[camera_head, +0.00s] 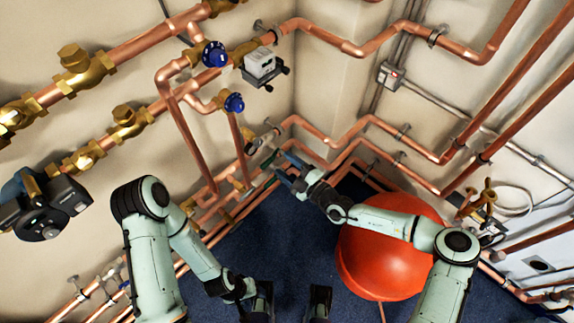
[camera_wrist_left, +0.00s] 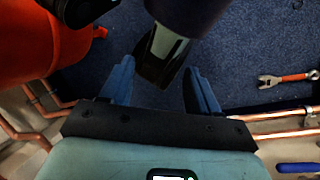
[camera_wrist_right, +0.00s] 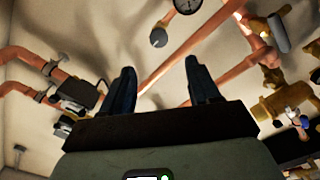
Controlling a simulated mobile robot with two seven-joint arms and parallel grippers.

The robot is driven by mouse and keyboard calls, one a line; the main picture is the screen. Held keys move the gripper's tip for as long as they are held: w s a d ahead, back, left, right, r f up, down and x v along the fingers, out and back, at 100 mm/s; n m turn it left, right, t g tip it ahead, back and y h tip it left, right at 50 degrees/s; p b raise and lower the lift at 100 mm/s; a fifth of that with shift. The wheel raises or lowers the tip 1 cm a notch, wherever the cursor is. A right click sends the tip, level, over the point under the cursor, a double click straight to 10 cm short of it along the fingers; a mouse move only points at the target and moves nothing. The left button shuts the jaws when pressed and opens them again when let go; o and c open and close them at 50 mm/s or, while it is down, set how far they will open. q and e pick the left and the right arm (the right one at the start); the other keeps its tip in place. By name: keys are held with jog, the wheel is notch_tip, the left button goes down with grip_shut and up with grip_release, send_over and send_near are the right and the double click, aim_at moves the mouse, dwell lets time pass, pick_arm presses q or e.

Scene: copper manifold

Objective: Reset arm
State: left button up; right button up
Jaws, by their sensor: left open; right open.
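My left arm reaches down to the bottom of the head view, where its gripper (camera_head: 246,306) is only partly seen among dark parts. The left wrist view shows its two blue fingers (camera_wrist_left: 160,85) apart, with nothing held; a dark shape lies beyond them. My right arm stretches left across the red tank, and its gripper (camera_head: 285,166) is near the copper pipes at the wall corner. In the right wrist view its two fingers (camera_wrist_right: 160,80) are apart and empty, facing the wall and pipes. Whether the right fingers touch any pipe cannot be told.
A round red tank (camera_head: 385,258) stands under my right forearm. Copper pipes (camera_head: 400,132) and blue-handled valves (camera_head: 214,54) line the walls. A red-handled wrench (camera_wrist_left: 285,78) and a blue-handled tool (camera_wrist_left: 297,168) lie low down. Blue carpet (camera_head: 300,240) is open between the arms.

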dwell(0.4)
jog(key=s+a+f+n+g+h+p, duration=0.1)
jog(key=s+f+n+g+p, duration=0.2)
jog(key=s+n, duration=0.4)
jog(key=s+f+n+g+h+p, duration=0.1)
jog(key=s+f+n+g, duration=0.25)
jog(key=s+n, duration=0.4)
jog(key=s+a+f+n+g+h+p, duration=0.1)
jog(key=s+f+n+g, duration=0.2)
jog(key=s+n+g, duration=0.3)
jog(key=s+d+n+h+p, duration=0.3)
jog(key=s+d+n, duration=0.4)
jog(key=n, duration=0.6)
jog(key=s+d+n+h+p, duration=0.4)
jog(key=s+d+n, duration=0.2)
jog(key=d+n, duration=0.5)
jog(key=shift+s+d+f+n+h, duration=0.3)
jog(key=shift+s+d+f+n, duration=0.1)
jog(key=shift+n, duration=0.85)
jog(key=shift+t, duration=0.25)
